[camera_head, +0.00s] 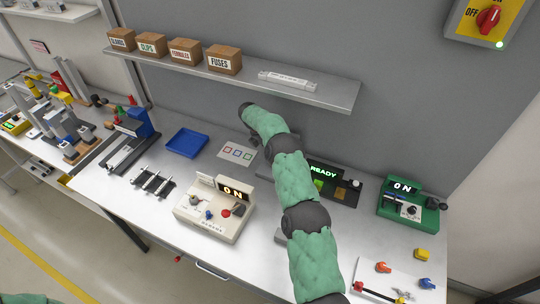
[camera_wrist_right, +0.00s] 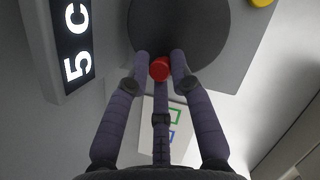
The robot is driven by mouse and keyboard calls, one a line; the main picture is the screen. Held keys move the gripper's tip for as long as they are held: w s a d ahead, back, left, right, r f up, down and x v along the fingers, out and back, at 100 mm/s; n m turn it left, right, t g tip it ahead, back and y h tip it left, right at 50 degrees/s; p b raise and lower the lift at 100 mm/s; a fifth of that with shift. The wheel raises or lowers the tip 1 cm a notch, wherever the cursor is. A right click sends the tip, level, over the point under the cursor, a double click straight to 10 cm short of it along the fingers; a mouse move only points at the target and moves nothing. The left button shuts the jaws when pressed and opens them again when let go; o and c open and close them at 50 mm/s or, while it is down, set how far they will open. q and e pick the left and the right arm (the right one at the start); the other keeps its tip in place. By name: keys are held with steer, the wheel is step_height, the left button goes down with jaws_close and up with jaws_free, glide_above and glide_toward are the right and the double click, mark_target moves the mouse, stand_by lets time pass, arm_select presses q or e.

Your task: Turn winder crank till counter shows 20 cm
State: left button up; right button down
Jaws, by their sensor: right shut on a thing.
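My right gripper (camera_wrist_right: 160,66) is shut on a red crank knob (camera_wrist_right: 159,69) in the right wrist view. The knob sits in front of a dark round disc (camera_wrist_right: 190,25). Left of it is a sideways counter display (camera_wrist_right: 75,45) with a lit "5 C"; its upper end is cut off by the frame. In the head view my right arm covers most of the winder's spot, and the knob and right gripper cannot be made out. My left gripper is not in view.
A cream device reading "ON" (camera_head: 213,212) stands left of my right arm. A "READY" device (camera_head: 330,184) and a green "ON" unit (camera_head: 410,203) stand right of it. A blue tray (camera_head: 187,142) and a card with coloured squares (camera_head: 237,153) lie behind. A shelf (camera_head: 330,94) overhangs the back.

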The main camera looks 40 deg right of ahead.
steer(key=shift+d+m+g+b, duration=0.4)
steer(key=shift+d+m+b, duration=0.1)
steer(key=shift+m+b, duration=0.5)
steer(key=c, duration=1.2)
jaws_free()
steer(key=shift+s, duration=0.2)
steer(key=shift+a, duration=0.15)
